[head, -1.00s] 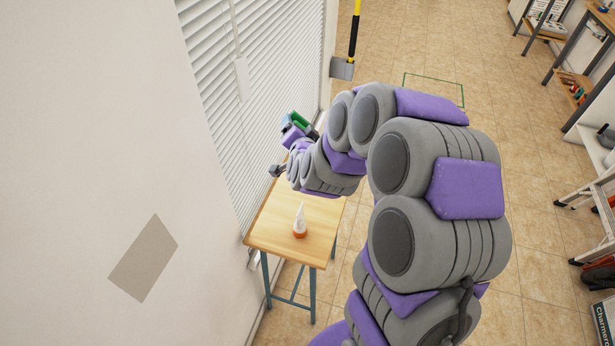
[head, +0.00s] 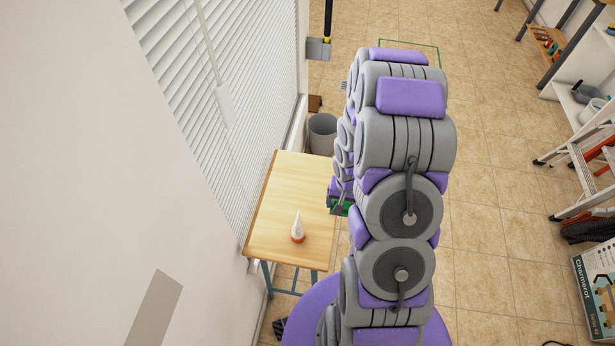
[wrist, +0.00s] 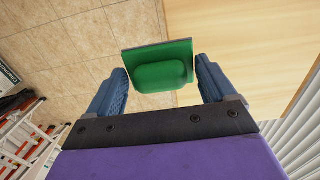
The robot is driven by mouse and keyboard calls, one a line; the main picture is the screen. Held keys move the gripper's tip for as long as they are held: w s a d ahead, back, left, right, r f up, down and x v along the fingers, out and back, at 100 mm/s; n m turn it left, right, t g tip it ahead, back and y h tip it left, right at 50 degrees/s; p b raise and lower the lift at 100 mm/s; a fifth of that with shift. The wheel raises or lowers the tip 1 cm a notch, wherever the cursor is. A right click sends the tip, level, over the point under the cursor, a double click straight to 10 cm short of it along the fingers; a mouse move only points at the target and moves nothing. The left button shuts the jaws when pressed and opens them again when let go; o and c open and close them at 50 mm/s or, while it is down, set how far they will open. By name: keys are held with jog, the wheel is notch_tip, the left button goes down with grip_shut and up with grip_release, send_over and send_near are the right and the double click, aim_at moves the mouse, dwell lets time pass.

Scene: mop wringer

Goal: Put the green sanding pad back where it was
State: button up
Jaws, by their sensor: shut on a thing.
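The green sanding pad (wrist: 160,72) is a flat plate with a raised green grip. In the wrist view it sits between the two blue fingers of my gripper (wrist: 160,70), which is shut on it. In the head view a bit of the pad's green (head: 341,209) shows by my gripper (head: 337,196), just right of the wooden table (head: 285,185). My arm hides most of both there. The pad's former place cannot be told from these frames.
A white and orange bottle (head: 298,228) stands on the table, which is otherwise clear. A grey bin (head: 322,132) stands behind the table. Window blinds (head: 185,80) run along the left. Open tiled floor (head: 490,200) lies to the right, with a ladder (head: 590,165) beyond.

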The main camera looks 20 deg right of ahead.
jog(key=w, duration=0.2)
jog(key=w+f, duration=0.1)
jog(key=w, duration=0.2)
jog(key=shift+w+b, duration=0.25)
jog(key=shift+b, duration=0.15)
jog(key=b, duration=0.1)
send_over(313, 184)
jog(key=shift+s+a+f, duration=0.2)
jog(key=shift+a+f, duration=0.15)
jog(key=shift+a, duration=0.05)
jog(key=shift+w+d, duration=0.15)
jog(key=shift+w, duration=0.05)
jog(key=shift+d+f, duration=0.1)
jog(key=shift+d, duration=0.15)
notch_tip(313, 184, down, 3)
jog(key=shift+f+b, duration=0.1)
jog(key=shift+b, duration=0.5)
jog(key=shift+a+f, duration=0.1)
jog(key=shift+f, duration=0.05)
jog(key=shift+c, duration=0.5)
jog(key=shift+a, duration=0.25)
jog(key=o, duration=1)
jog(key=shift+o, duration=0.2)
jog(key=shift+d, duration=0.25)
